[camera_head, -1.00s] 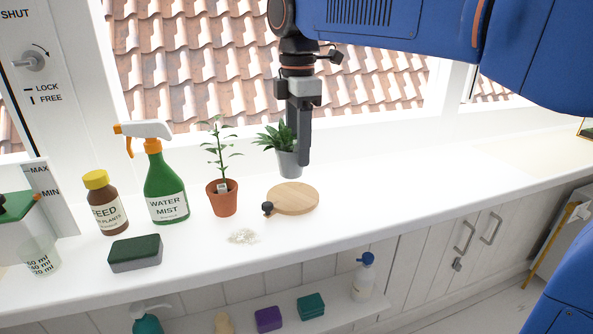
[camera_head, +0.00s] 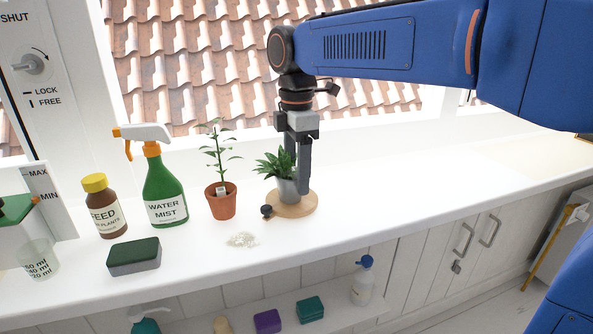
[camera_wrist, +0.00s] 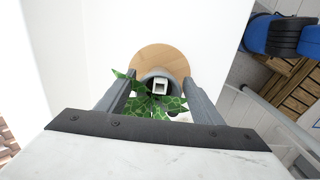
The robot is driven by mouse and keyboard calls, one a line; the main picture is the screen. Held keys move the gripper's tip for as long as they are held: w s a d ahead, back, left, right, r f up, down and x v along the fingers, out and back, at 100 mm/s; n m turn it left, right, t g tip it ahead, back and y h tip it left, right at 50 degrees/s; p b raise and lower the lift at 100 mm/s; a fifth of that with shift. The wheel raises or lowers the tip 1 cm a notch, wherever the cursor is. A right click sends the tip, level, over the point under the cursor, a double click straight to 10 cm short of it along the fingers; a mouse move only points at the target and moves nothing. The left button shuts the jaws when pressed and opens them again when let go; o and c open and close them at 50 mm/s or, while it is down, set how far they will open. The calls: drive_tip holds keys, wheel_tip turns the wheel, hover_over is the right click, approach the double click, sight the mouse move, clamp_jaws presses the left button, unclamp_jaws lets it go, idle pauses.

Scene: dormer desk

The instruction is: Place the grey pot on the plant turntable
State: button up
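The grey pot (camera_head: 287,191) holds a leafy green plant (camera_head: 274,165) and stands upright over the plant turntable (camera_head: 300,211), a round wooden disc with a small dark knob at its left. My gripper (camera_head: 302,184) points straight down and is shut on the grey pot, one dark finger in front of its right side. In the wrist view the pot (camera_wrist: 158,76) sits between the two fingers (camera_wrist: 159,84), with the turntable (camera_wrist: 160,53) beyond it. The pot's base overlaps the disc in the picture; I cannot tell whether it touches.
A terracotta pot (camera_head: 222,205) with a thin plant stands just left of the turntable. Further left are a green spray bottle (camera_head: 165,192), a brown feed bottle (camera_head: 105,212) and a sponge (camera_head: 134,257). White grains (camera_head: 242,240) lie in front. The sill is clear to the right.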

idle(0.3)
wheel_tip(320, 180, up, 12)
idle(0.6)
drive_tip(key=s+d+f+m+t, duration=0.1)
drive_tip(key=s+d+f+m, duration=0.15)
drive_tip(key=d, duration=0.25)
drive_tip(key=s+d+f+m, duration=0.2)
drive_tip(key=d+m, duration=0.1)
drive_tip(key=d, duration=0.2)
drive_tip(key=s+d+f+m+t, duration=0.2)
drive_tip(key=s+d+f+m, duration=0.6)
drive_tip(key=f, duration=0.4)
drive_tip(key=s+d+f+m+t, duration=0.1)
drive_tip(key=s+d+f+m, duration=0.6)
drive_tip(key=f, duration=0.4)
drive_tip(key=shift+s+d+f+m+t, duration=0.35)
drive_tip(key=shift+s+d+f+t, duration=0.1)
drive_tip(key=shift+s, duration=0.3)
